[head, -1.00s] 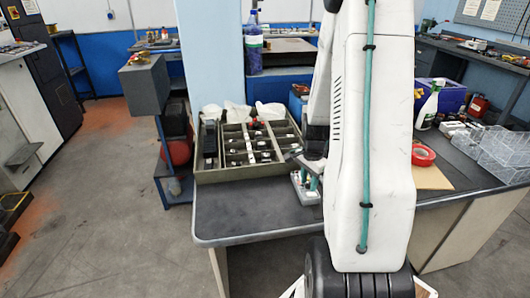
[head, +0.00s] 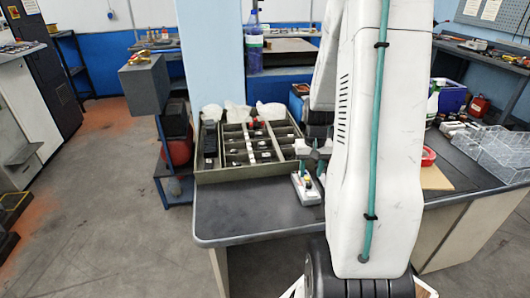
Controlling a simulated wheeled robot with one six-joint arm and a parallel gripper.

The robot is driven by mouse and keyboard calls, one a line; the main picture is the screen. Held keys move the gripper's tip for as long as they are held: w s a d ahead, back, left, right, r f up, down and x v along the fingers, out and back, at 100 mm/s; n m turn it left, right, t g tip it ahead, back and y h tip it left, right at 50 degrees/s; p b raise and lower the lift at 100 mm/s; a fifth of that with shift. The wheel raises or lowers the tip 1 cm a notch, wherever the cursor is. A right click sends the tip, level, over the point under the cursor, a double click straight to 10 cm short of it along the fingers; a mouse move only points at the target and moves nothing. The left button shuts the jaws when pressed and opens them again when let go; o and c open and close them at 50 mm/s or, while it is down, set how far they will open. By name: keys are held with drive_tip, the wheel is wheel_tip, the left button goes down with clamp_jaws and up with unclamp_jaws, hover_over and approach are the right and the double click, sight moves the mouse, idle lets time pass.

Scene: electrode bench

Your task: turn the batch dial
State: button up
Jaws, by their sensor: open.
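A small white unit (head: 305,191) with red, yellow and dark parts on top stands on the dark bench top, just right of the divided tray. It is too small to tell which part is the batch dial. My gripper (head: 311,168) is over this unit, pointing down, with its teal-grey fingers apart and nothing seen between them. I cannot tell whether a finger touches the unit. My white arm hides the bench to the right of it.
A grey-green divided tray (head: 240,174) with small parts stands left of the gripper, white bags behind it. Right of my arm are red tape (head: 428,156), a brown board (head: 436,178) and clear bins (head: 492,155). The bench's front left corner (head: 225,220) is clear.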

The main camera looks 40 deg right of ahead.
sight(308, 184)
wheel_tip(308, 184, up, 4)
drive_tip(key=shift+w+a+f, duration=0.1)
drive_tip(key=shift+f, duration=0.05)
drive_tip(key=s+a+r+n, duration=0.2)
drive_tip(key=a+r, duration=0.6)
drive_tip(key=a, duration=0.3)
drive_tip(key=s+a+r+n, duration=0.2)
drive_tip(key=a+r, duration=0.6)
drive_tip(key=a, duration=0.4)
drive_tip(key=shift+n+t, duration=0.4)
drive_tip(key=shift+n, duration=0.2)
drive_tip(key=s+a+r+n, duration=0.2)
drive_tip(key=s+a+r, duration=0.1)
drive_tip(key=s+a, duration=0.5)
drive_tip(key=shift+s+n+t, duration=0.3)
drive_tip(key=shift+s+n, duration=0.1)
drive_tip(key=shift+s, duration=0.05)
idle(0.4)
